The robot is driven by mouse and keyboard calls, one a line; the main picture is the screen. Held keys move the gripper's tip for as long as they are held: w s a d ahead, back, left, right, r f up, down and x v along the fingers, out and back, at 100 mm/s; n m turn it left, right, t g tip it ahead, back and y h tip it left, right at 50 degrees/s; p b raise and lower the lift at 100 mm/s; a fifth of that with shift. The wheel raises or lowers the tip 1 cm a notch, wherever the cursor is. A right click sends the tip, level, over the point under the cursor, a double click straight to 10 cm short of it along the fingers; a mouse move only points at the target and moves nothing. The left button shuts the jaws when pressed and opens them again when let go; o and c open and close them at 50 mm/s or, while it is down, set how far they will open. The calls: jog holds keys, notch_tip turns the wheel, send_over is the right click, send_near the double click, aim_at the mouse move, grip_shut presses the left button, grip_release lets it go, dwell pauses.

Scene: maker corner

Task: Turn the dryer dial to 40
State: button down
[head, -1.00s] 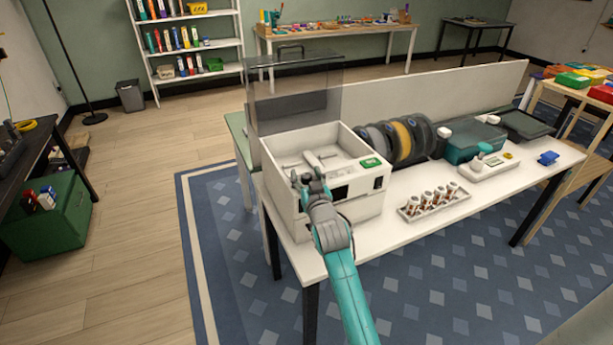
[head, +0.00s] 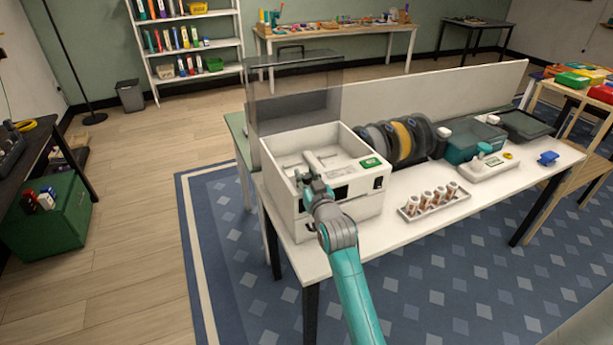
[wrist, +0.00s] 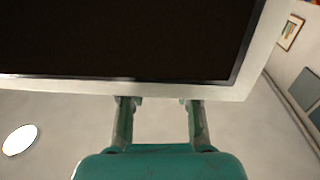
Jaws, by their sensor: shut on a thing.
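The dryer (head: 367,205) is a white box on the white table, with its clear lid (head: 290,100) raised. A green panel sits on its top right corner, and its front has a dark window. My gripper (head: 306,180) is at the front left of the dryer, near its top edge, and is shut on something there. In the wrist view my gripper (wrist: 157,102) has its two fingers apart, their tips meeting a pale rim around a dark panel (wrist: 120,40). The dial, its marks and its setting are hidden by my gripper and wrist.
Several spools (head: 402,138) stand right of the dryer. A rack of small vials (head: 433,205) lies at the table's front. A teal bin (head: 463,150) and a white device (head: 487,163) stand farther right. Open floor lies left of the table.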

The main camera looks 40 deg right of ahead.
jog(key=shift+n+t+y, duration=0.3)
jog(key=shift+y, duration=0.3)
jog(key=shift+d+n+t+y, duration=0.1)
jog(key=shift+n+t+y, duration=0.2)
jog(key=shift+n+y, duration=1.85)
jog(key=shift+y, duration=0.7)
jog(key=shift+n+y, duration=0.65)
jog(key=shift+y, duration=0.7)
jog(key=shift+n+y, duration=0.4)
jog(key=shift+y, duration=0.2)
jog(key=c, duration=0.8)
grip_release()
jog(key=shift+s, duration=0.1)
jog(key=v, duration=1.1)
jog(key=shift+s, duration=0.4)
